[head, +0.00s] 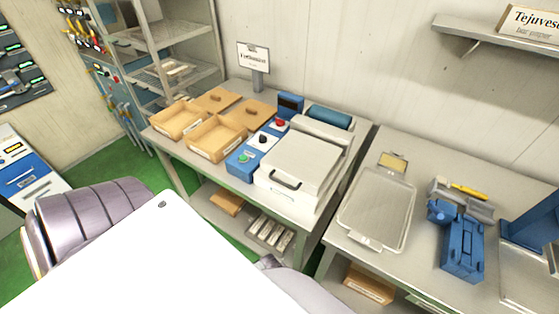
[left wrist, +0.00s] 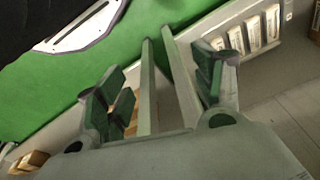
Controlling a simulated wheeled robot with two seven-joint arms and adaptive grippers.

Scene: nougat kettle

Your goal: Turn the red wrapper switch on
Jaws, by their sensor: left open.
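A red switch (head: 280,123) sits at the far end of the blue control panel (head: 238,168) on the left side of the white wrapper machine (head: 300,165). A black knob (head: 263,138) and a green button (head: 244,158) are on the same panel, nearer to me. Whether the switch is on or off is too small to tell. My left gripper (left wrist: 155,85) shows only in the left wrist view, with its fingers apart and nothing held between them. Grey bars and green floor show behind it, and the switch is not visible there. My right gripper is in neither view.
Open cardboard boxes (head: 216,152) stand left of the panel. A sign (head: 254,56) stands behind them. A second table on the right holds a metal tray (head: 376,212) and a blue device (head: 462,248). Wrapped bars (head: 270,232) lie on the lower shelf.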

